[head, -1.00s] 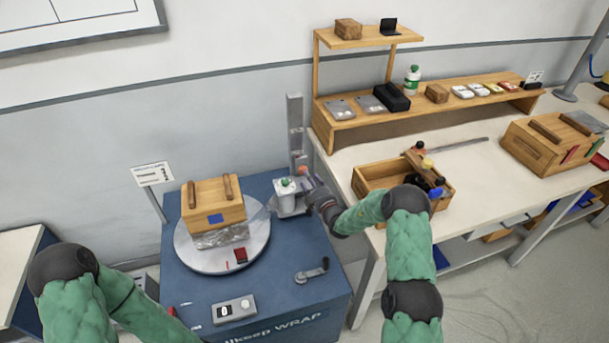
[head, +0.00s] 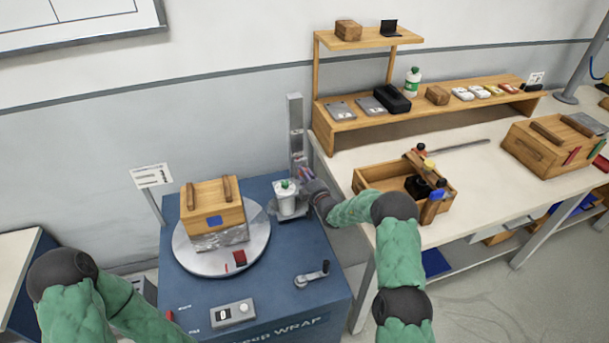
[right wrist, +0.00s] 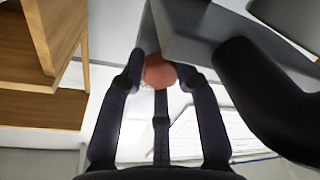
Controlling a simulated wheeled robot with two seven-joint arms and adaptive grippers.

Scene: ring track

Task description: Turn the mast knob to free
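The grey mast (head: 296,125) stands upright at the back right of the blue wrapping machine (head: 275,263). Its orange-red knob (right wrist: 160,72) shows in the right wrist view, beside a grey metal part. My right gripper (head: 303,176) is at the mast's lower part in the head view. In the right wrist view its dark fingers (right wrist: 161,75) stand around the knob, with the tips against its sides. The knob is mostly hidden in the head view. The knob's turned position cannot be told. My left arm enters at the lower left; its gripper is out of frame.
A white roll with a green top (head: 286,198) stands close left of my right gripper. A wooden box (head: 212,207) sits on the turntable (head: 196,262). A crank handle (head: 312,275) is in front. The workbench (head: 349,152) with an open wooden tray (head: 375,178) is right.

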